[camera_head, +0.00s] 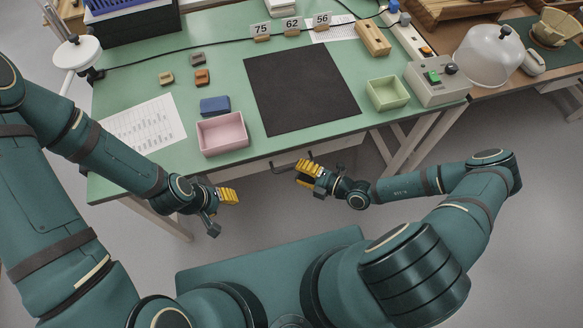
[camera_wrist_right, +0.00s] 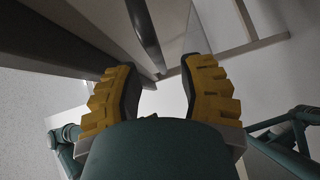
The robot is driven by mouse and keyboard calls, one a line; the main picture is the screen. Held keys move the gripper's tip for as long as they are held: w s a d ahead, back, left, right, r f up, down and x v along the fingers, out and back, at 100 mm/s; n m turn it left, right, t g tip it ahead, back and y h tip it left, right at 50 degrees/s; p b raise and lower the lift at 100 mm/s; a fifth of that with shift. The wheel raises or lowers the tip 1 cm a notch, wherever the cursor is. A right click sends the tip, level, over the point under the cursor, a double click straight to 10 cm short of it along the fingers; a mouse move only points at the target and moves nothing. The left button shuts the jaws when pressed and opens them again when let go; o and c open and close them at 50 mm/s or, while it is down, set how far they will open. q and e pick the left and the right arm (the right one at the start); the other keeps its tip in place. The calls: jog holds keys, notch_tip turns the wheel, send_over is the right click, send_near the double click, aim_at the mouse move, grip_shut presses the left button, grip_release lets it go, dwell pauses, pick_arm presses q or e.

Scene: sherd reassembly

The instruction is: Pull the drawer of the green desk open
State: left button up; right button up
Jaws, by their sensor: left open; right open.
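The green desk (camera_head: 215,75) has its front edge facing me. A dark bar handle (camera_head: 282,168) shows below that edge in the head view, partly hidden by my right gripper (camera_head: 302,174). My right gripper is open at the handle. In the right wrist view its yellow fingers stand apart, with the dark bar (camera_wrist_right: 145,38) ahead between the fingertips; I cannot tell whether they touch it. My left gripper (camera_head: 222,212) is open and empty in front of the desk, left of the handle.
On the desktop are a pink tray (camera_head: 222,146), a blue block (camera_head: 215,105), a black mat (camera_head: 300,88), a green tray (camera_head: 388,104), a printed sheet (camera_head: 145,127) and several small sherds. A control box (camera_head: 437,88) stands at the right. The floor before the desk is clear.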

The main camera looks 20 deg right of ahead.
aim_at(292, 168)
jog(key=shift+x, duration=1.65)
grip_shut()
